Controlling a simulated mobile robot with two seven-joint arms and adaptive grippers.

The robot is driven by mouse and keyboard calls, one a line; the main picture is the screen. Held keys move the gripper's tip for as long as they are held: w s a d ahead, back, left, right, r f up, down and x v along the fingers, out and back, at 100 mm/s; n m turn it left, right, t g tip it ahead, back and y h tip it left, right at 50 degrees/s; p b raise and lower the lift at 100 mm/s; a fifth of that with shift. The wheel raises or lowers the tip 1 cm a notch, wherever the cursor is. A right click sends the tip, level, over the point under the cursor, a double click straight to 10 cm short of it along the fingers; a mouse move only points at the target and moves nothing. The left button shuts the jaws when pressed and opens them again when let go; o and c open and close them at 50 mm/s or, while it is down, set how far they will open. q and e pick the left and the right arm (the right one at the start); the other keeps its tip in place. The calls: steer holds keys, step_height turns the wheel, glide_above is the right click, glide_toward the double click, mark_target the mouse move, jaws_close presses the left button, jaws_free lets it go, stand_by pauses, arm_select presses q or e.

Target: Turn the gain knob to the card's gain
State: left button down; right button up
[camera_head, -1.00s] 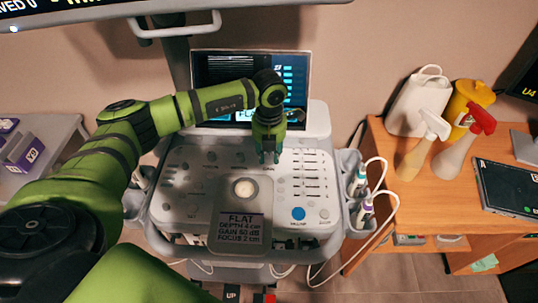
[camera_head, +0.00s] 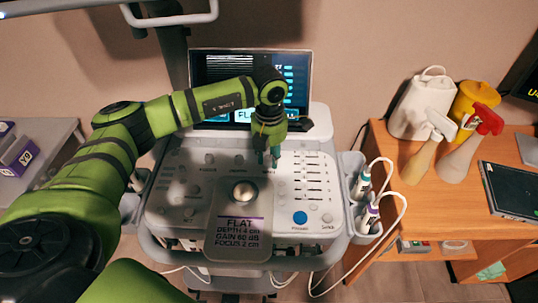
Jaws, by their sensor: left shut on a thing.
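My left gripper (camera_head: 267,157) reaches down onto the upper part of the console panel (camera_head: 170,222), above a small label that seems to read GAIN. It is shut on the gain knob, which its fingers almost fully hide; I cannot read the knob's setting. A card (camera_head: 238,246) at the front middle of the console reads FLAT, DEPTH 4 cm, GAIN 60 dB, FOCUS 2 cm. The screen (camera_head: 215,68) behind is partly covered by my left arm; its small text is unreadable. My right gripper is not in view.
Other knobs (camera_head: 210,158) sit left of the gripper, sliders (camera_head: 312,178) to its right, and a trackball (camera_head: 245,192) below. Probes with cables (camera_head: 362,183) hang on the console's right side. A wooden desk (camera_head: 420,205) with spray bottles (camera_head: 468,145) stands farther right.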

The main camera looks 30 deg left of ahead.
mark_target(270, 158)
arm_select(q)
steer(key=shift+w+r, duration=0.1)
steer(key=c, duration=0.9)
jaws_free()
steer(key=shift+d, duration=0.1)
steer(key=shift+c, duration=0.2)
step_height(270, 158, up, 12)
